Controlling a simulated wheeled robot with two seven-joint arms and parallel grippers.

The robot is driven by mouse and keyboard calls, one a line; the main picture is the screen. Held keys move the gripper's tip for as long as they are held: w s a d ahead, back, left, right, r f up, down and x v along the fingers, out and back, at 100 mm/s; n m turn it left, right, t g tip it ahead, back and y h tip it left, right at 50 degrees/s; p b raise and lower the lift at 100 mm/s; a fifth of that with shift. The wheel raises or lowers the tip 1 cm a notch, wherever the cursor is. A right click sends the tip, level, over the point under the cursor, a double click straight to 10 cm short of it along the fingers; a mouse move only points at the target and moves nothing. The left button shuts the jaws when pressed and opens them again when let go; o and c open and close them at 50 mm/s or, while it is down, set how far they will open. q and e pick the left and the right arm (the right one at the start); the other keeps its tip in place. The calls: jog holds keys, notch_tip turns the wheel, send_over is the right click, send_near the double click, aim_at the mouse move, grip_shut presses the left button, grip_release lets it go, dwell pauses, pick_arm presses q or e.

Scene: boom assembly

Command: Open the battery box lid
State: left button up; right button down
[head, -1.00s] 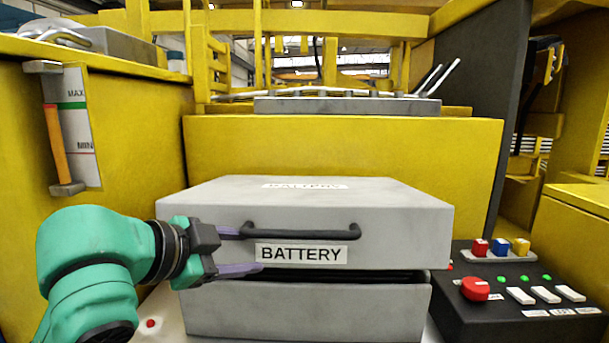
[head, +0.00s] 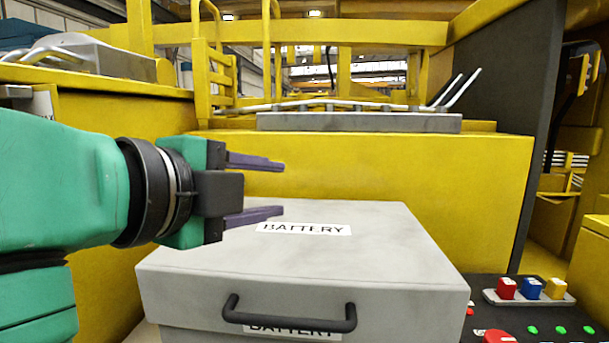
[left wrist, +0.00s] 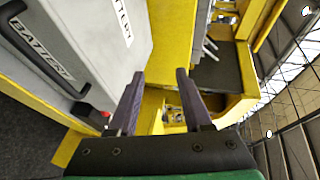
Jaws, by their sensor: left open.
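The battery box is grey. Its lid (head: 390,240) carries a "BATTERY" label on top and another on the front, partly covered by a black handle (head: 290,321). The lid lies over the box; I cannot tell whether there is a gap beneath its front edge. My left gripper (head: 280,188) is open and empty, above the lid's back left part and apart from the handle. In the left wrist view, the gripper (left wrist: 158,78) points past the lid (left wrist: 95,45), with the handle (left wrist: 38,62) at far left. My right gripper is not in view.
A yellow wall (head: 400,175) stands behind the box. A black control panel (head: 485,296) with red, blue and yellow switches is at the lower right. Yellow railings (head: 215,70) rise at the back left. The space above the lid's right half is clear.

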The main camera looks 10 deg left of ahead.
pick_arm(q)
jog(key=x, duration=0.4)
jog(key=shift+w, duration=0.35)
jog(key=shift+s, duration=0.25)
jog(key=shift+c, duration=0.3)
jog(key=shift+w, duration=0.15)
grip_shut()
dwell(0.3)
